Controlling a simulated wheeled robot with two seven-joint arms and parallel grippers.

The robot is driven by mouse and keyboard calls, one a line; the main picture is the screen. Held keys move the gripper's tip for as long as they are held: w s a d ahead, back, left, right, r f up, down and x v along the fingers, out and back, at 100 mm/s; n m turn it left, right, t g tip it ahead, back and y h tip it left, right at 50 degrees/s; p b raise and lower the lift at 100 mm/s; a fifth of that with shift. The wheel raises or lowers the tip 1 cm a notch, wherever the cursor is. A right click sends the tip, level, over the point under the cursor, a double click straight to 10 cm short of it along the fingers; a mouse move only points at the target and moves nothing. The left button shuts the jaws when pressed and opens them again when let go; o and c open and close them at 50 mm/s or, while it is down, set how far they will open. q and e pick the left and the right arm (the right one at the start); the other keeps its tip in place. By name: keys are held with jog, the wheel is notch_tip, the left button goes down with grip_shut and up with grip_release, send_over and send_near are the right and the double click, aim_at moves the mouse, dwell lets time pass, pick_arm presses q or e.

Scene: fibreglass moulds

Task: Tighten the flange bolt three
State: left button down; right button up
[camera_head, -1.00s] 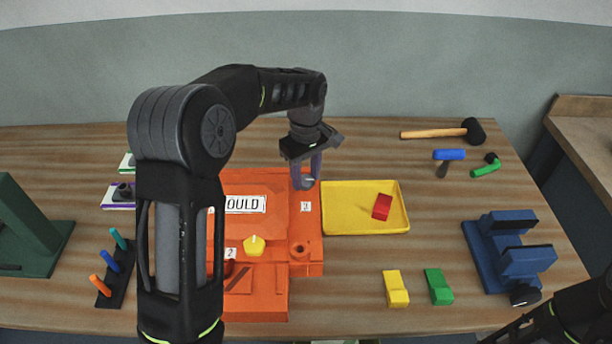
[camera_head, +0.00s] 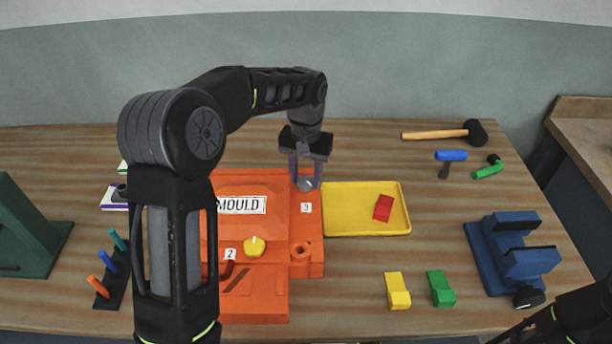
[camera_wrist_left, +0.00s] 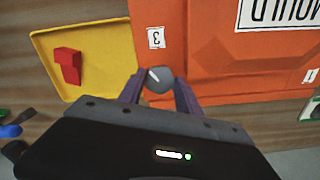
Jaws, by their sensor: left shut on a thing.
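The orange mould (camera_head: 240,188) lies on the bench with its MOULD label facing up. Flange bolt three (camera_head: 305,184) is a grey round head with a white mark, at the far right corner of the flange beside the "3" label (camera_head: 306,208). My left gripper (camera_head: 306,182) comes down on it from above, its two purple fingers on either side of the head. In the left wrist view, the bolt head (camera_wrist_left: 158,78) sits between the fingertips of the left gripper (camera_wrist_left: 157,86). My right gripper is out of view; only part of that arm shows at the lower right.
A yellow tray (camera_head: 340,228) with a red block (camera_head: 383,208) lies right of the mould. A yellow knob (camera_head: 254,246) stands near label 2. A blue vise (camera_head: 515,255), mallet (camera_head: 474,132) and yellow and green blocks stand further right.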

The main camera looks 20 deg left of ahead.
pick_arm(q)
jog(key=m, duration=0.5)
jog(key=shift+a+m, duration=0.1)
jog(key=shift+m, duration=0.2)
jog(key=m, duration=0.6)
jog(key=m+p, duration=0.1)
jog(key=m, duration=0.5)
jog(key=shift+w+m, duration=0.1)
jog(key=shift+m, duration=0.2)
jog(key=m, duration=0.5)
jog(key=shift+p, duration=0.4)
jog(key=shift+m, duration=0.3)
jog(key=c, duration=0.8)
grip_release()
jog(key=shift+c, duration=0.2)
